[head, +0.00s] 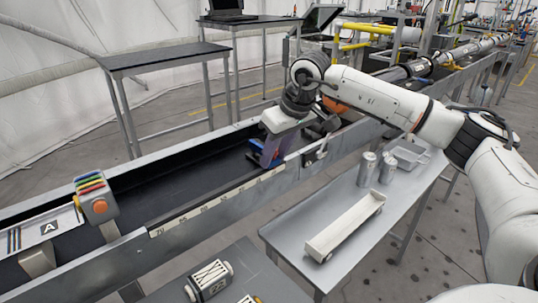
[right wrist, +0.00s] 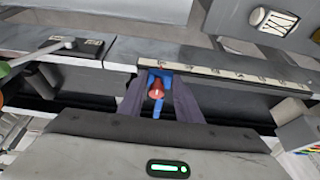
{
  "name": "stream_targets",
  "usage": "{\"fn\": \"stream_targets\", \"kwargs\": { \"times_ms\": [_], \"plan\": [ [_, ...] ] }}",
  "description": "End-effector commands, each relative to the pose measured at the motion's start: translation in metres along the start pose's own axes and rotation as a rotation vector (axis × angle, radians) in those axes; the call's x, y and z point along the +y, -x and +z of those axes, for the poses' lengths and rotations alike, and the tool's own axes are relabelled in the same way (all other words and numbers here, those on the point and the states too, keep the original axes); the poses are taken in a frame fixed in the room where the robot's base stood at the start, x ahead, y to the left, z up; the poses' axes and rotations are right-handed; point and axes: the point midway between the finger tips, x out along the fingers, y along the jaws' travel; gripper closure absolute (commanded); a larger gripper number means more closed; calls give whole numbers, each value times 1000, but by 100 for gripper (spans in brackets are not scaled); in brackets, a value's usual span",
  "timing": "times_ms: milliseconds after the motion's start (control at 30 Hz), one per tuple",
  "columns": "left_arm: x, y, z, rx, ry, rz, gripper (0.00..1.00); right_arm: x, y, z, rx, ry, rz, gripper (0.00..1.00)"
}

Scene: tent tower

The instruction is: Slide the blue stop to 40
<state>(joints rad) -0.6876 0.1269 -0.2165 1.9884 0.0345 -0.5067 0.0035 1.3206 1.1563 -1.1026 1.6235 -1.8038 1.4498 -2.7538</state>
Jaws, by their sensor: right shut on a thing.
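The blue stop (right wrist: 154,76) has a red knob. It sits by the end of the pale number scale (right wrist: 225,72) on the trough's rail, between the dark fingers of my right gripper (right wrist: 157,98). In the head view my right gripper (head: 268,154) reaches down over the trough, shut on the stop, which is mostly hidden there by the fingers. The scale (head: 215,197) runs along the trough's near edge, left of the gripper; I cannot read the number at the stop. My left gripper is not in view.
The long trough (head: 180,185) has a dark bed. A post with an orange button (head: 99,206) stands at its left part. A metal lever bracket (head: 316,153) is close right of my gripper. A side table (head: 290,240) bears a white channel (head: 345,226) and cans (head: 367,168).

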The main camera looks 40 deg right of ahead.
Motion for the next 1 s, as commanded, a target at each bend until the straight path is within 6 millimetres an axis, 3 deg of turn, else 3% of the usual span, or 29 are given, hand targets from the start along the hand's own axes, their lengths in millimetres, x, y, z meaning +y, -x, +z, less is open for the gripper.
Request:
{"fn": "stream_targets", "kwargs": {
  "times_ms": [233,267,367,733,1000],
  "plan": [
    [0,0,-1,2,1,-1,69,6,2,-2,8,-3,13,100],
    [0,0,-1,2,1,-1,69,6,2,-2,8,-3,13,66],
    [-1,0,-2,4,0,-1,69,6,2,-2,8,-3,13,50],
    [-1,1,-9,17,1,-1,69,4,7,-2,5,-1,8,50],
    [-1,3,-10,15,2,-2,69,4,55,-2,9,-2,8,50]
  ]
}}
